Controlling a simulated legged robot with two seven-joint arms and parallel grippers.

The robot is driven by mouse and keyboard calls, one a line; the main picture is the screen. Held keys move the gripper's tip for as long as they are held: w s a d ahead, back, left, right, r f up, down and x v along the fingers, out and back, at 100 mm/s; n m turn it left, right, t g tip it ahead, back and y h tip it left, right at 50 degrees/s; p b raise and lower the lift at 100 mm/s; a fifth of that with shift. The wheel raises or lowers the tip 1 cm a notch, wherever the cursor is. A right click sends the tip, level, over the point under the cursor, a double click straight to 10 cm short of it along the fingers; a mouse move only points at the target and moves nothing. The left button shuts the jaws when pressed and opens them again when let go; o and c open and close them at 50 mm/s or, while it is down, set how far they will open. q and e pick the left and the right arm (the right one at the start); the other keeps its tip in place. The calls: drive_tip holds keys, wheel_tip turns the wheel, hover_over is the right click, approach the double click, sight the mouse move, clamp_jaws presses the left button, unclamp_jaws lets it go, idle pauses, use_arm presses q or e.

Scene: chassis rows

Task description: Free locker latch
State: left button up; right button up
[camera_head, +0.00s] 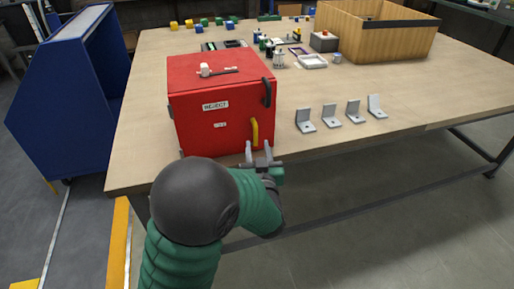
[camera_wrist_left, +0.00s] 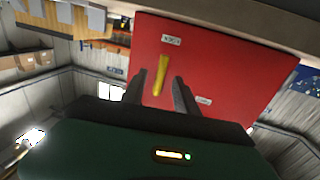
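The red locker (camera_head: 207,126), with a "REJECT" label on its front, stands on the near part of the workbench. Its yellow latch handle (camera_head: 255,132) is upright at the right of the front face. My left gripper (camera_head: 259,148) is just in front of the locker, near the handle's lower end. In the left wrist view, the yellow handle (camera_wrist_left: 160,75) shows between the two spread fingers (camera_wrist_left: 160,88), against the red front (camera_wrist_left: 215,65). The fingers look apart from the handle; contact is not visible. My right gripper is not in view.
On the locker top lies a small hammer-like tool (camera_head: 206,70). Several grey L-brackets (camera_head: 331,115) stand to its right on the workbench (camera_head: 400,140). A wooden crate (camera_head: 375,38) is behind them. A blue cabinet (camera_head: 62,95) stands at the left. Bench space between locker and brackets is clear.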

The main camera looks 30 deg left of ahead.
sight(255, 139)
use_arm(q)
drive_tip(key=x, duration=0.3)
drive_tip(key=shift+a, duration=0.2)
drive_tip(key=shift+d, duration=0.2)
drive_tip(key=shift+c, duration=0.5)
drive_tip(key=shift+s, duration=0.1)
clamp_jaws()
idle(0.4)
